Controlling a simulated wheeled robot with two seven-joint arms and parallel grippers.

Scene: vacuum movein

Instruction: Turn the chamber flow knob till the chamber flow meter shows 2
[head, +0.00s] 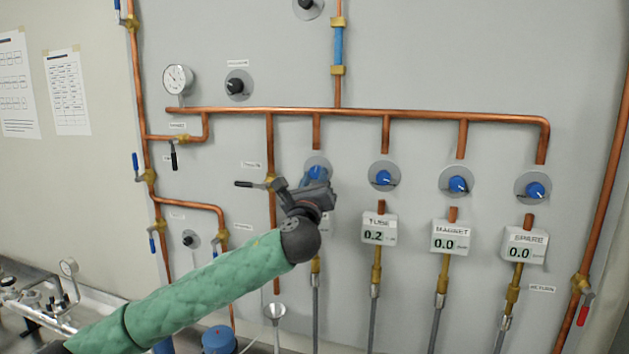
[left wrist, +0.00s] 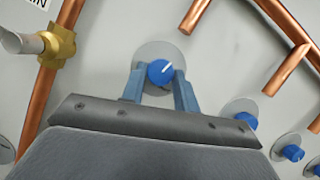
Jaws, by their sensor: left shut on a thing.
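The leftmost blue knob (left wrist: 160,71), in the place of the chamber flow knob, sits on a round grey plate and has a white pointer mark that points up and right in the left wrist view. My left gripper (left wrist: 159,82) has its two blue fingers on either side of this knob and is shut on it. In the head view my left gripper (head: 315,177) covers most of the knob. The meter below it, in the chamber's place, is almost wholly hidden behind my gripper, so its label and reading cannot be read. My right gripper is in neither view.
To the right are the tube meter (head: 379,229) at 0.2, the magnet meter (head: 452,238) at 0.0 and the spare meter (head: 525,246) at 0.0, each below a blue knob. A black-handled valve (head: 245,184) is close left of my gripper. Copper pipes run around it.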

